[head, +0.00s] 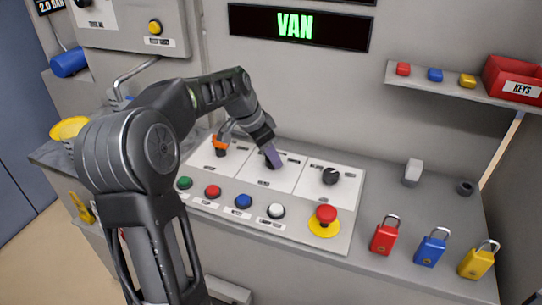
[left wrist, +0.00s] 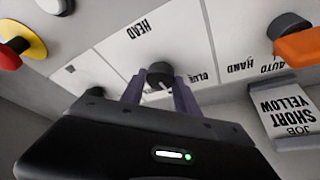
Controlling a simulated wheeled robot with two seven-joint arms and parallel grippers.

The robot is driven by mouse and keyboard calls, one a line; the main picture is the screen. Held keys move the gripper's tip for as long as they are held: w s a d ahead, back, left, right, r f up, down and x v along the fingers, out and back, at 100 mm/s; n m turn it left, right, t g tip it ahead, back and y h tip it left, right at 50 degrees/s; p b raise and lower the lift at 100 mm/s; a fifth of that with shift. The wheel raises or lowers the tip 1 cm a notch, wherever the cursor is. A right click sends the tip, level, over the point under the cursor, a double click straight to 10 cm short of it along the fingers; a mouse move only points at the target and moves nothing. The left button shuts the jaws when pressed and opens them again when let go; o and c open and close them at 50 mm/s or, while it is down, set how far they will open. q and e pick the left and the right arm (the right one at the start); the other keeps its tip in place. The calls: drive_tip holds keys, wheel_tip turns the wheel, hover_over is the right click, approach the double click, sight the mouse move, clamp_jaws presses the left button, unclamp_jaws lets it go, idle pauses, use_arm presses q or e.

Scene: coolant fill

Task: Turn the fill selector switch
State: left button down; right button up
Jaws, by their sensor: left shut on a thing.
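My left gripper (head: 272,158) is at the middle selector switch of the sloped control panel. In the left wrist view its two purple-grey fingers (left wrist: 158,92) stand on either side of the round dark knob (left wrist: 159,73), shut on it. The knob is partly hidden by the fingers in the head view. A word HEAD shows beside it; the other label by it is hard to read. The left switch has an orange handle (head: 219,143); it also shows in the left wrist view (left wrist: 300,46). The right switch is a black knob (head: 331,176). My right gripper is not in view.
Green, red, blue and white buttons (head: 243,201) and a red emergency stop (head: 326,214) line the panel's front. Several padlocks (head: 430,248) stand at the right. A display reads VAN (head: 297,27). A card reading JOB SHORT YELLOW (left wrist: 283,112) shows in the wrist view.

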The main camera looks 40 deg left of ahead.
use_arm(q)
drive_tip(key=shift+m, duration=0.5)
drive_tip(key=c, duration=0.9)
unclamp_jaws()
drive_tip(key=v, duration=0.8)
drive_tip(key=shift+w+a, duration=0.1)
drive_tip(key=shift+a, duration=0.05)
drive_tip(key=shift+f, duration=0.1)
